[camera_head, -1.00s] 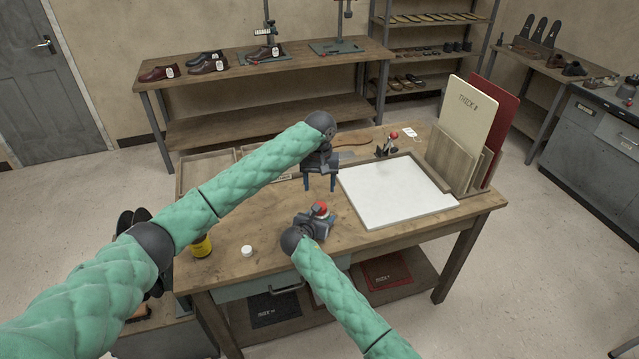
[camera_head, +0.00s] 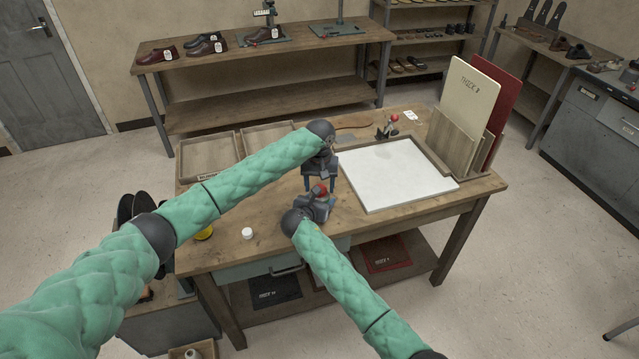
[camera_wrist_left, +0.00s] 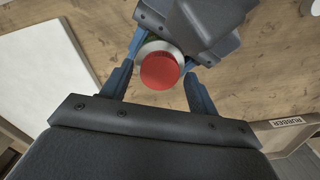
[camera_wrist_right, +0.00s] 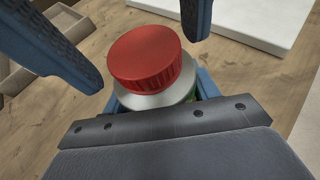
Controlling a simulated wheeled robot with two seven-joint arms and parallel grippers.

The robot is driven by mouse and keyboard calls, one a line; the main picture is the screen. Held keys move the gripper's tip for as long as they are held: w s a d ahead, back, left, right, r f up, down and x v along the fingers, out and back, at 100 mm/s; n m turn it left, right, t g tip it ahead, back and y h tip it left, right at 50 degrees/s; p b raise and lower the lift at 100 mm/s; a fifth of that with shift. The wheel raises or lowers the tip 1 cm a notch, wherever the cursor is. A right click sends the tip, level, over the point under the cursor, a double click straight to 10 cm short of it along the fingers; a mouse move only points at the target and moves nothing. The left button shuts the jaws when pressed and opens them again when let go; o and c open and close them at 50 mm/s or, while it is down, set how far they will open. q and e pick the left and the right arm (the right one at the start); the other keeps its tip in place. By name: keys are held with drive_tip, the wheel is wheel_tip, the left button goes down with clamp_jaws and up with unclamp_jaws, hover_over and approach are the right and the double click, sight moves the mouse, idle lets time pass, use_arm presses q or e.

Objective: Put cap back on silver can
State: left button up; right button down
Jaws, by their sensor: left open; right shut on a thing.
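The silver can (camera_wrist_right: 150,102) stands in my right gripper (camera_head: 316,208), which is shut on it above the table. The red cap (camera_wrist_right: 150,55) sits over the can's top in the right wrist view; whether it is fully seated I cannot tell. In the left wrist view, the cap (camera_wrist_left: 161,70) shows against the can's silver rim (camera_wrist_left: 152,47). My left gripper (camera_head: 320,186) is open above the can, its blue fingers on either side of the cap with gaps. Much of the can's body is hidden by the right gripper.
A white board (camera_head: 392,174) lies on the wooden table (camera_head: 270,255) to the right. A small white piece (camera_head: 247,233) and a yellow container (camera_head: 204,233) are at the left front. Trays (camera_head: 210,157) lie behind my left arm. Upright boards (camera_head: 468,95) stand at the right.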

use_arm(q)
drive_tip(key=shift+c, duration=0.4)
drive_tip(key=c, duration=0.9)
drive_tip(key=m, duration=0.3)
drive_tip(key=shift+c, duration=0.2)
drive_tip(key=m, duration=0.5)
drive_tip(key=o, duration=1.1)
drive_tip(key=shift+r, duration=0.1)
drive_tip(key=shift+r, duration=2.15)
